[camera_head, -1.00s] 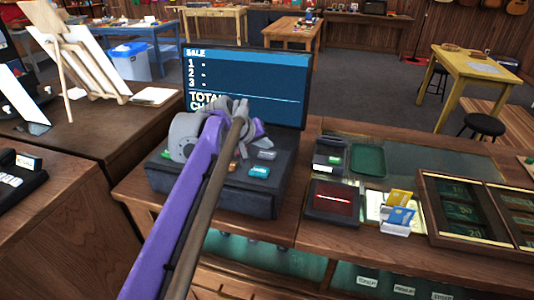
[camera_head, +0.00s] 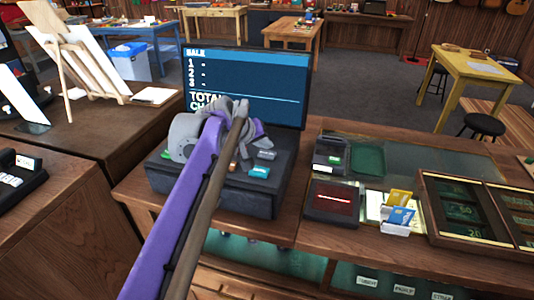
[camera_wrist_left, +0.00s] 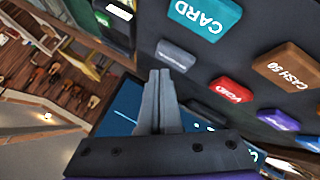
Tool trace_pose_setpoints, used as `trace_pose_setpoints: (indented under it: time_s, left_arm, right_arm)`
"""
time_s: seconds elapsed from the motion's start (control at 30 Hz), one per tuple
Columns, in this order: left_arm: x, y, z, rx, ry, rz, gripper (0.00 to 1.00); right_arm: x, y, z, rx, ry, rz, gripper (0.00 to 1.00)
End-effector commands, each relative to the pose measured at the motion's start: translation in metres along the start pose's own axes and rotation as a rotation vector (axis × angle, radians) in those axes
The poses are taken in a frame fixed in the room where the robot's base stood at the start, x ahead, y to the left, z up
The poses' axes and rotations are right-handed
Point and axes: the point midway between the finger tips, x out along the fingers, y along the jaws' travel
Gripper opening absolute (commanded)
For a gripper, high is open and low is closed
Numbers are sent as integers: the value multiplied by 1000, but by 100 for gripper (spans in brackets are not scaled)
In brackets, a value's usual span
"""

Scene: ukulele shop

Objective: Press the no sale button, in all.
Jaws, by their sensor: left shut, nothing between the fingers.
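The till (camera_head: 230,195) stands on the wooden counter, its keys on a dark sloping top under a blue screen (camera_head: 270,85). My left gripper (camera_head: 262,146) is over the right side of the keys. In the left wrist view the left gripper (camera_wrist_left: 160,74) is shut and empty, its tips close to a grey key (camera_wrist_left: 176,55). That key's lettering is too faint to read, and I cannot tell whether the tips touch it. A teal CARD key (camera_wrist_left: 205,22), a red VOID key (camera_wrist_left: 231,90) and a brown CASH 50 key (camera_wrist_left: 285,65) are around it. My arm hides several keys.
A card reader (camera_head: 330,155), a dark box with a red line (camera_head: 332,202) and a card holder (camera_head: 398,218) stand right of the till. A framed case (camera_head: 470,210) lies further right. An easel (camera_head: 85,50) stands at the left.

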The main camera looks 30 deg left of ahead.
Motion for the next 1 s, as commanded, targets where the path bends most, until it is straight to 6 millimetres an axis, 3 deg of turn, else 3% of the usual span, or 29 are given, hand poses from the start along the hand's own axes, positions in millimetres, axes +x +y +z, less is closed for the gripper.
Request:
trace_pose_setpoints:
  time_s: [1.0]
  left_arm:
    - [9,-6,6,0,0,0,0]
  right_arm:
    - [2,0,2,0,-1,0,50]
